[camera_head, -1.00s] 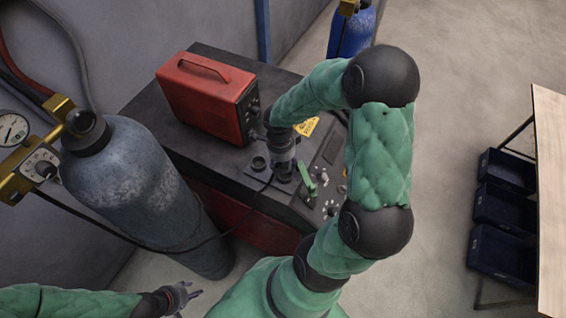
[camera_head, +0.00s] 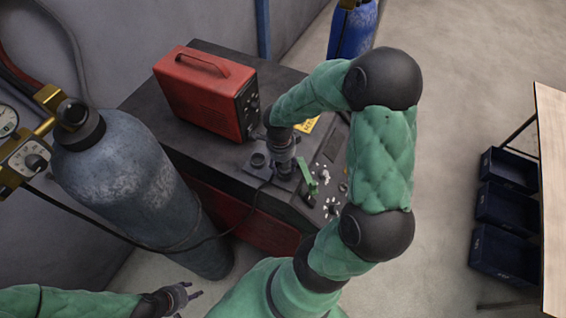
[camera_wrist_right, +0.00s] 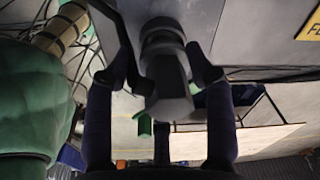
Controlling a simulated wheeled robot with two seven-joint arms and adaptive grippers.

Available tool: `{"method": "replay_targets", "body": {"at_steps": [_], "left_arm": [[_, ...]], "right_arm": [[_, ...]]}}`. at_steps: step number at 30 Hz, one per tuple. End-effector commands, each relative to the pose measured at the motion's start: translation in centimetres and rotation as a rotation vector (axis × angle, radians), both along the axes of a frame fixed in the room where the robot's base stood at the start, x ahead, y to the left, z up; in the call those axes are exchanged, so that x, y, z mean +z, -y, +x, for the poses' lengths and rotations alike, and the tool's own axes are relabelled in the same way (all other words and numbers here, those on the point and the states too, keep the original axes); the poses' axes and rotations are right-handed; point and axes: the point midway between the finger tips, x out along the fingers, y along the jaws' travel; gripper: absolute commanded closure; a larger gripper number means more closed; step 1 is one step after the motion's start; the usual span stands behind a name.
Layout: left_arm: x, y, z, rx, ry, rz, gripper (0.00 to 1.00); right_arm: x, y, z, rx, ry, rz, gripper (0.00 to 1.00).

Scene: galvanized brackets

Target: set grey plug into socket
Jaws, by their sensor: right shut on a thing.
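My right gripper (camera_head: 282,160) is low over a dark socket plate on top of the machine, beside a round socket (camera_head: 258,160). In the right wrist view the right gripper (camera_wrist_right: 160,78) is shut on the grey plug (camera_wrist_right: 168,92), a stubby cylinder between its two fingers. In the head view the plug is mostly hidden by the gripper, and I cannot tell whether its end is in a socket. A black cable runs from there to the left. My left gripper (camera_head: 182,296) is open and empty over the floor at the lower left.
A red box with a handle (camera_head: 205,95) stands on the dark machine top (camera_head: 150,100) left of my right gripper. A green lever (camera_head: 306,175) and small knobs are close on its right. A grey gas cylinder (camera_head: 130,180) stands at the left. Dark bins (camera_head: 505,205) are at the right.

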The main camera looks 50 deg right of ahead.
Motion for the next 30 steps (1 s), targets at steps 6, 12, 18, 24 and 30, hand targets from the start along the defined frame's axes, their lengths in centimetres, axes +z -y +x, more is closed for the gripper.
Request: {"method": "replay_targets", "body": {"at_steps": [6,12,18,24,30], "left_arm": [[-0.8,0.0,0.0,0.0,0.0,0.0,0.6],[-1.4,0.0,0.0,0.0,0.0,0.0,0.6],[-2.0,0.0,0.0,0.0,0.0,0.0,0.6],[-2.1,0.0,0.0,0.0,0.0,0.0,0.6],[-2.1,0.0,0.0,0.0,0.0,0.0,0.6]], "right_arm": [[-0.6,0.0,0.0,0.0,0.001,-0.001,0.89],[-1.1,0.0,0.0,0.0,0.001,-0.001,0.89],[-1.6,0.0,0.1,0.0,0.001,-0.001,0.9],[-1.7,0.0,0.0,0.0,0.001,-0.001,0.21],[-1.7,0.0,0.0,0.0,0.001,-0.001,0.18]]}}
